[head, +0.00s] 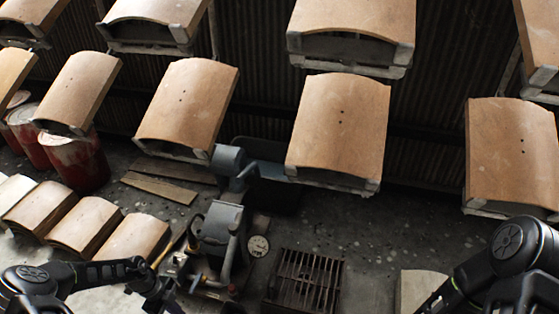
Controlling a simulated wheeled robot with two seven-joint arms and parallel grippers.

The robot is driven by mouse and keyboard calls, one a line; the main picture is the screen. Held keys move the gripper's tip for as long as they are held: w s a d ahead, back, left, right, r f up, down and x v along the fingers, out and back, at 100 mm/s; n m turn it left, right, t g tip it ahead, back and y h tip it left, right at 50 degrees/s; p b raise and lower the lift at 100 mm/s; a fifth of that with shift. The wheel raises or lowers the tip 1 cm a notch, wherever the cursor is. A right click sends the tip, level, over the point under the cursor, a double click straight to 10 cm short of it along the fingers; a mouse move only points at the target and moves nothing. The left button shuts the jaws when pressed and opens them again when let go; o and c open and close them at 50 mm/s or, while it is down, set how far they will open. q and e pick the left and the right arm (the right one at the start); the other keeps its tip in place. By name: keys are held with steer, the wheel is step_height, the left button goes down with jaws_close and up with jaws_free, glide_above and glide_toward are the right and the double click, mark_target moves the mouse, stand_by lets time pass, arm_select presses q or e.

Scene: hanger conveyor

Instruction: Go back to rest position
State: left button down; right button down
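My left arm comes in at the bottom left and bends down at its wrist. My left gripper (163,301) is a dark shape at the bottom edge, and its fingers cannot be made out. It appears empty of any tile, beside the grey machine (217,228). My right arm comes in at the bottom right and runs down out of the picture; its gripper is not in view. Curved tan tiles hang in rows on grey hangers, among them a middle tile (338,120) and a right tile (512,150).
Curved tiles (90,225) lie in a row at the lower left. Red drums (75,158) stand behind them. A floor grate (304,281) and a pale block (420,288) lie at the bottom. Planks (160,187) lie on the floor. Bare floor shows at the centre right.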

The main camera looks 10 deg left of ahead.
arm_select(q)
steer(key=s+d+r+n+t+y, duration=0.1)
steer(key=s+d+n, duration=0.1)
steer(key=d+n, duration=1.15)
steer(key=s+d+n+t+y, duration=0.15)
steer(key=d+n, duration=0.55)
steer(key=n, duration=1.3)
steer(key=s+d+r+m+g+h, duration=0.1)
steer(key=s+d+r+m, duration=0.25)
steer(key=d+m, duration=0.25)
steer(key=s+d+r+m+g+h, duration=0.1)
steer(key=s+d+r+m+h, duration=0.15)
steer(key=s+d+m, duration=0.35)
step_height(320, 180, up, 25)
steer(key=p, duration=2.3)
steer(key=shift+w+d+f+m+y+p, duration=0.2)
steer(key=shift+w+d+m+y+p, duration=0.1)
steer(key=shift+d+m+p, duration=0.1)
